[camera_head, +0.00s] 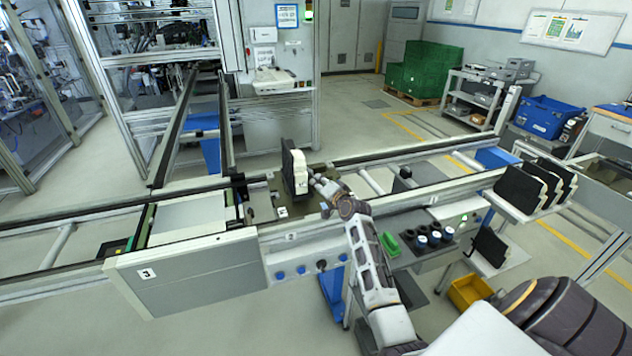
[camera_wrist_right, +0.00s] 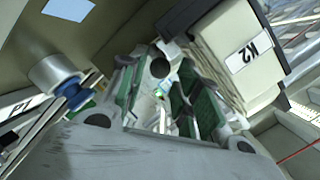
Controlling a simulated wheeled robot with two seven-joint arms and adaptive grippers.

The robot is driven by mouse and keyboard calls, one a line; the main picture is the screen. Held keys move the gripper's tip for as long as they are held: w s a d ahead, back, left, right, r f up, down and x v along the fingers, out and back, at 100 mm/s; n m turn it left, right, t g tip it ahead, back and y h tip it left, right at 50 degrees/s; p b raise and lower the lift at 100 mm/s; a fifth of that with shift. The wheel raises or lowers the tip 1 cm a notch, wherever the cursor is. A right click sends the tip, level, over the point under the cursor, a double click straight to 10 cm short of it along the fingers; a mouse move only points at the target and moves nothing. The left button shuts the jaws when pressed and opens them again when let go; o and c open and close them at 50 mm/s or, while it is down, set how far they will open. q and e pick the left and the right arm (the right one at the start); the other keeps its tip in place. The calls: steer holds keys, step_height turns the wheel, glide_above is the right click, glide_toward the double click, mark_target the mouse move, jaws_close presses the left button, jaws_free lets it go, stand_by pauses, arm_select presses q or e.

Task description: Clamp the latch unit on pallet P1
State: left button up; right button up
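The latch unit, a black plate with a cream body, stands upright (camera_head: 296,172) on pallet P1 (camera_head: 263,205) on the conveyor. In the right wrist view its cream block (camera_wrist_right: 222,62) is marked K2, at upper right. My right gripper (camera_head: 320,182) is just right of the unit. In the right wrist view its green-padded fingers (camera_wrist_right: 165,92) look apart, with nothing clearly held between them; contact with the unit cannot be told. My left gripper is out of view.
More black-and-cream units (camera_head: 540,184) stand on a rack at right. Conveyor rails (camera_head: 400,165) run left and right of the pallet. A grey panel (camera_head: 190,272) fronts the line.

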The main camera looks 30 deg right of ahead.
mark_target(312, 173)
steer(key=shift+x, duration=1.95)
steer(key=shift+c, duration=0.2)
jaws_close()
